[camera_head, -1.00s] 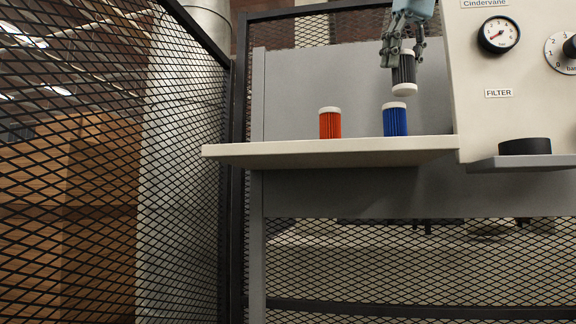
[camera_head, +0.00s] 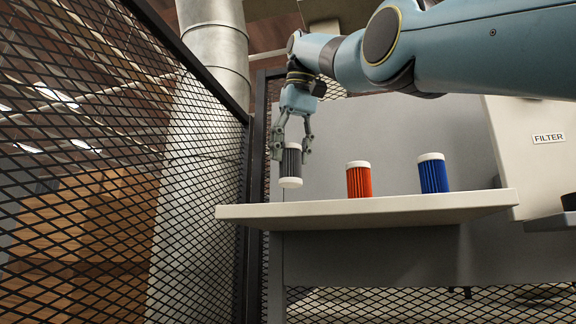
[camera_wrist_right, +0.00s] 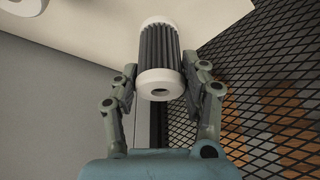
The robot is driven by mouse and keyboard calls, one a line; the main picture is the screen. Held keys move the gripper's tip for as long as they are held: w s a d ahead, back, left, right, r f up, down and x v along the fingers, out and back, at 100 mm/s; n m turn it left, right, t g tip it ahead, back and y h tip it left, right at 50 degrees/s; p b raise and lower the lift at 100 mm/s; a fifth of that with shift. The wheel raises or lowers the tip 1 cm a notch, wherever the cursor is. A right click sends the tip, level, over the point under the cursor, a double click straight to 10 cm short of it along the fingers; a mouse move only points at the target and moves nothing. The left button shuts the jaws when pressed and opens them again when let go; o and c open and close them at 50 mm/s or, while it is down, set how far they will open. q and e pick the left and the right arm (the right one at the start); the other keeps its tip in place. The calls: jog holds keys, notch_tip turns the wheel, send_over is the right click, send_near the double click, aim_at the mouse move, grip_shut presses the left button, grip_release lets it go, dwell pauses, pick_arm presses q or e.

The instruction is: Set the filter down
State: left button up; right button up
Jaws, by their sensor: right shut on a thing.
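A dark grey pleated filter with white end caps (camera_head: 290,164) hangs just above the left end of the white shelf (camera_head: 370,211). My right gripper (camera_head: 291,146) reaches down from above and is shut on the filter. In the right wrist view the filter (camera_wrist_right: 161,58) sits between the two fingers of the right gripper (camera_wrist_right: 165,90). A small gap seems to show between its lower cap and the shelf. My left gripper is not in view.
A red filter (camera_head: 359,181) and a blue filter (camera_head: 433,175) stand upright on the shelf, right of the held one. A black mesh fence (camera_head: 215,200) stands close at the left. A panel labelled FILTER (camera_head: 548,138) is at the right.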

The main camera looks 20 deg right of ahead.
aim_at(285, 187)
jog(key=shift+w+a+f, duration=0.1)
jog(key=shift+w+a, duration=0.15)
jog(key=shift+f, duration=0.25)
notch_tip(285, 187, down, 4)
jog(key=b, duration=0.3)
jog(key=shift+r, duration=0.1)
jog(key=shift+w+f, duration=0.1)
jog(key=shift+f, duration=0.1)
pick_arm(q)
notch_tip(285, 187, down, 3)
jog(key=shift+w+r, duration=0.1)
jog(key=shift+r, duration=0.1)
pick_arm(e)
jog(key=shift+r, duration=0.15)
jog(key=shift+s, duration=0.2)
jog(key=shift+b, duration=0.3)
jog(key=o, duration=1.2)
jog(key=shift+w+f, duration=0.1)
jog(key=shift+f, duration=0.1)
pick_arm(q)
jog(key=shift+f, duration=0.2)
pick_arm(e)
jog(key=shift+o, duration=0.2)
